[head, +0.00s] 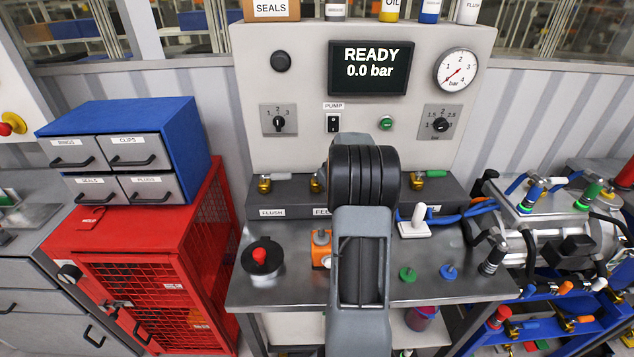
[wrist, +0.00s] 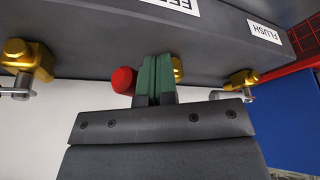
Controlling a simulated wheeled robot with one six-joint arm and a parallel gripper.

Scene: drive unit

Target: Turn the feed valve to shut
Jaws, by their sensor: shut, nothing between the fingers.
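The feed valve's brass body (wrist: 177,69) shows partly behind my gripper (wrist: 155,78) in the wrist view, below the cut-off feed label (wrist: 172,6). A red rounded end (wrist: 123,80), seemingly of its handle, sticks out left of the fingers. My gripper's green fingers are shut together with nothing between them, in front of the valve; I cannot tell whether they touch the handle. In the head view my arm hides the gripper and most of the feed valve; only a brass part (head: 316,183) shows left of the arm.
The panel screen (head: 369,68) reads READY, 0.0 bar. A black pot with a red knob (head: 261,258), an orange block (head: 320,247) and a white stand (head: 416,226) sit on the bench.

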